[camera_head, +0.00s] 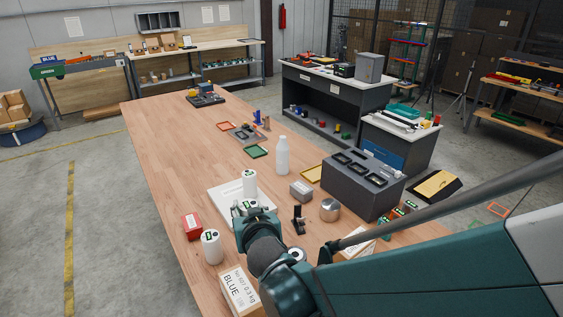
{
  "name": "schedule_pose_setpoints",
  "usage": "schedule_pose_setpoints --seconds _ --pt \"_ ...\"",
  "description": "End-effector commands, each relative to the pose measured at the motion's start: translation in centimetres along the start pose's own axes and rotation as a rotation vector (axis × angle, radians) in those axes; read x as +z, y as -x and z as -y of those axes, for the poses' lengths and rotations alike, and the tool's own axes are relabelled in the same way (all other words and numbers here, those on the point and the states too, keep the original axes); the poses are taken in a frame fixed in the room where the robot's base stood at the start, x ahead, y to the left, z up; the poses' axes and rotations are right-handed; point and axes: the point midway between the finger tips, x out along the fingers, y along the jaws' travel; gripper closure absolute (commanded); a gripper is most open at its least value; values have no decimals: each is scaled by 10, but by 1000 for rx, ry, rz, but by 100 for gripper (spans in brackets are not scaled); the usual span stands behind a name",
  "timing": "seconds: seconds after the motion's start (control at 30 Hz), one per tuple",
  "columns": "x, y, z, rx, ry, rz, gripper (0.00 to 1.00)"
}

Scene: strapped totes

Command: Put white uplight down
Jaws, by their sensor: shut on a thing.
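My gripper (250,208) is over the near part of the long wooden table, at the front edge of a white tray (227,193). It is shut on what looks like the white uplight (249,182), an upright white cylinder with a dark mark on top. The gripper hides its lower part, so I cannot tell whether it touches the tray. A similar white cylinder (211,247) with a dark top mark stands on the table at the left, apart from the gripper.
A red box (192,226) stands left of the tray. A white bottle (282,156), a grey box (301,191), a round metal tin (330,210) and a dark slotted case (357,184) stand to the right. A labelled carton (239,291) is in front. Bare wood lies beyond the tray.

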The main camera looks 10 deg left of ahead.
Motion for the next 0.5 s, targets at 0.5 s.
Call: schedule_pose_setpoints --seconds 0.5 --pt "-55 -87 25 -51 19 11 89"
